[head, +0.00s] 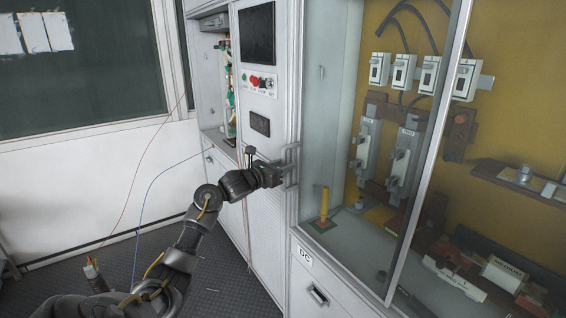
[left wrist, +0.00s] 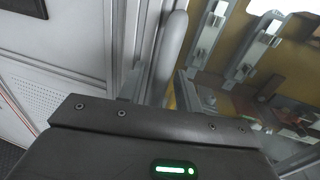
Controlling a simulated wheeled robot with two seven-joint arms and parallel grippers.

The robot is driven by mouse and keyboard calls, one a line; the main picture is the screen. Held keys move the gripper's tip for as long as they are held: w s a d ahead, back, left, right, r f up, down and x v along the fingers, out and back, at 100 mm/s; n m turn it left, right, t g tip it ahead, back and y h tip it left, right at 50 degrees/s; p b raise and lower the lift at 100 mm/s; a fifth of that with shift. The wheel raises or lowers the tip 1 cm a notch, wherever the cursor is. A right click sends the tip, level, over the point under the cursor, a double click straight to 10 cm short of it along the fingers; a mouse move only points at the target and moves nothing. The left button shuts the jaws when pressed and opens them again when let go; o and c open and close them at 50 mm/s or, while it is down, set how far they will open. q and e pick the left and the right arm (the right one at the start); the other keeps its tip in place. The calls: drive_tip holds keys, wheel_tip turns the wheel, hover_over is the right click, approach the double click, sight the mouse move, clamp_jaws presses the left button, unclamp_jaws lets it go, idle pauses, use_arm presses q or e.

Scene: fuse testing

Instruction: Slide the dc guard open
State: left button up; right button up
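The dc guard is a clear sliding pane in a pale metal frame (head: 428,150), standing in front of the cabinet's fuse compartment at the right of the head view. A pale upright handle (head: 293,160) is at the guard's left edge. It also shows in the left wrist view (left wrist: 168,55), just beyond the gripper body. My left gripper (head: 283,172) is at this handle, level with its middle part. My right gripper is in neither view.
Behind the pane are fuse holders (head: 367,150), switches (head: 403,72) and a yellow post (head: 324,205). A "DC" label (head: 305,255) and a drawer handle (head: 317,295) are below. Left are a control panel (head: 258,83) and an open bay. Thin red and blue wires hang near my arm.

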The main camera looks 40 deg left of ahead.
use_arm(q)
drive_tip(key=shift+w, duration=0.15)
drive_tip(key=shift+c, duration=0.4)
clamp_jaws()
drive_tip(key=shift+d, duration=0.1)
